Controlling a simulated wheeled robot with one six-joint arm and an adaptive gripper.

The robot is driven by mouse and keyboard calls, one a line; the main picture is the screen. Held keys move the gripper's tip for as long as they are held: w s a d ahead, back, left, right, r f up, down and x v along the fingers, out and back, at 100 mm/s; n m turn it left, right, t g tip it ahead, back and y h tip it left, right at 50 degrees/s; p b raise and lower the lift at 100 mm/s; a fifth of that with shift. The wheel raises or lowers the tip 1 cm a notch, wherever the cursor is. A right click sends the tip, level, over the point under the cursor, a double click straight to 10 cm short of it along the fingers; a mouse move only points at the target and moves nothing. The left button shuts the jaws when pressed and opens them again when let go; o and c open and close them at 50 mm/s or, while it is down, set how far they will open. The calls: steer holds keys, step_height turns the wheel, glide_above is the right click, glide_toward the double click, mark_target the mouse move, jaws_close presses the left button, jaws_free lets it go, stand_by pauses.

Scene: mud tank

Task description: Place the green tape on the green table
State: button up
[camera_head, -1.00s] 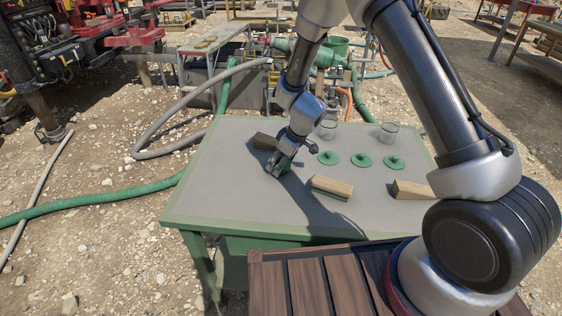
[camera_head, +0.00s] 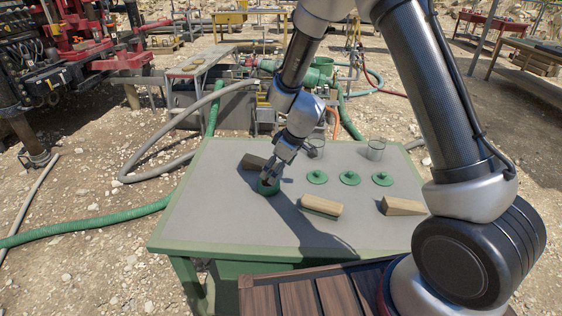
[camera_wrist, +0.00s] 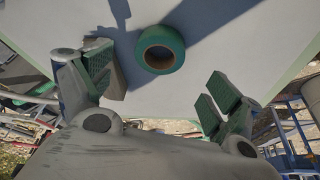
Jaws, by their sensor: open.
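The green tape (camera_head: 268,187) is a roll resting on the grey top of the green-edged table (camera_head: 215,215), left of its middle. In the wrist view the tape (camera_wrist: 161,49) lies flat with its brown core showing, beyond and between the fingers. My gripper (camera_head: 275,171) is just above and beside the tape in the head view. In the wrist view my gripper (camera_wrist: 160,95) is open, its two fingers wide apart with nothing between their pads. I cannot tell whether a finger touches the tape.
Wooden-backed blocks (camera_head: 322,206) (camera_head: 403,206) (camera_head: 252,163) lie around the tape. Green lidded discs (camera_head: 349,178) and two clear glasses (camera_head: 376,150) stand on the right and back. The table's front left is clear. Hoses (camera_head: 85,222) run on the ground at left.

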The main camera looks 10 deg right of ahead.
steer(key=s+d+r+m, duration=0.1)
steer(key=s+d+r, duration=0.25)
steer(key=r, duration=0.35)
steer(key=s+d+r+m, duration=0.2)
steer(key=s+d+r, duration=0.1)
steer(key=d+r, duration=0.3)
steer(key=s+d+r+m, duration=0.1)
steer(key=s+d+r, duration=0.2)
steer(key=r, duration=0.6)
steer(key=s+d+r+m+h, duration=0.1)
steer(key=s+d+r+m, duration=0.2)
steer(key=s+d, duration=0.4)
steer(key=s+d+r+m+t+h, duration=0.1)
steer(key=s+d+r+m+h, duration=0.1)
steer(key=s+d, duration=0.6)
steer(key=s+r+m, duration=0.1)
steer(key=s+r, duration=0.1)
steer(key=s, duration=0.2)
steer(key=shift+r+m+h, duration=0.25)
steer(key=shift+m+h, duration=0.05)
